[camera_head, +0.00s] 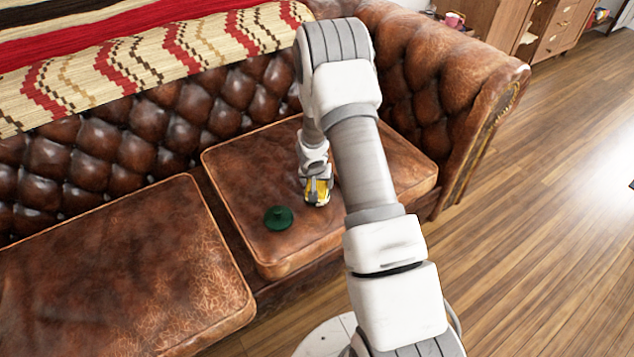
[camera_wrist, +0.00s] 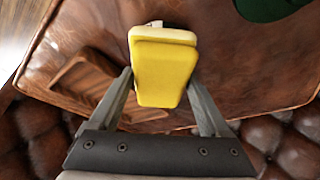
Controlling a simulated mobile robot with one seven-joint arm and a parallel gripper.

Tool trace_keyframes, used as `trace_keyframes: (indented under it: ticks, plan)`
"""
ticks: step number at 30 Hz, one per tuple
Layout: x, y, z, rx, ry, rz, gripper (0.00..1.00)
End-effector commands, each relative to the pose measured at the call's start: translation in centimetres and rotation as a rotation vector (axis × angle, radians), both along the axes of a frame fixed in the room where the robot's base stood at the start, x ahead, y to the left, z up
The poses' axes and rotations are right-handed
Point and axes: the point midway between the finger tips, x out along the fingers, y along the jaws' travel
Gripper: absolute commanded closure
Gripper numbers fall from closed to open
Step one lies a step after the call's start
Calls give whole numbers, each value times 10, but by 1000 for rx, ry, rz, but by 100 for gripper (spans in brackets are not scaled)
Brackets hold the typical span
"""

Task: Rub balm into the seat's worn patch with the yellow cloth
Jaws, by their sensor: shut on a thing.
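My gripper (camera_head: 317,196) is low over the right seat cushion (camera_head: 243,168) of a brown leather sofa. It is shut on the yellow cloth (camera_wrist: 163,75), which looks like a thick folded pad with a cream edge, between both fingers. I cannot tell whether the cloth touches the leather. A round dark green lid-like thing (camera_head: 278,217) with a small knob lies on the same cushion, left of my gripper; its edge shows in the wrist view (camera_wrist: 270,8). The leather is mottled, and I cannot single out the worn patch. No balm is clearly visible.
A brown wooden tray-like piece (camera_wrist: 92,78) lies on the cushion beside the cloth in the wrist view; my arm hides it in the head view. The tufted backrest (camera_head: 150,130) and right armrest (camera_head: 450,80) bound the seat. The left cushion (camera_head: 110,270) is bare.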

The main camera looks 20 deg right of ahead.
Motion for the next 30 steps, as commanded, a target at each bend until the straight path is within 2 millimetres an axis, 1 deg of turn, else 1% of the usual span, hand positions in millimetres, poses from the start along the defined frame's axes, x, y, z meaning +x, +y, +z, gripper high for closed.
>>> trace_keyframes:
  ticks: [1,18,23,30]
  plan:
    - [0,0,9,0,-1,-1,64]
    - [1,0,55,0,-3,-1,64]
    - [1,0,62,0,-2,-1,64]
    - [1,0,62,0,-2,0,64]
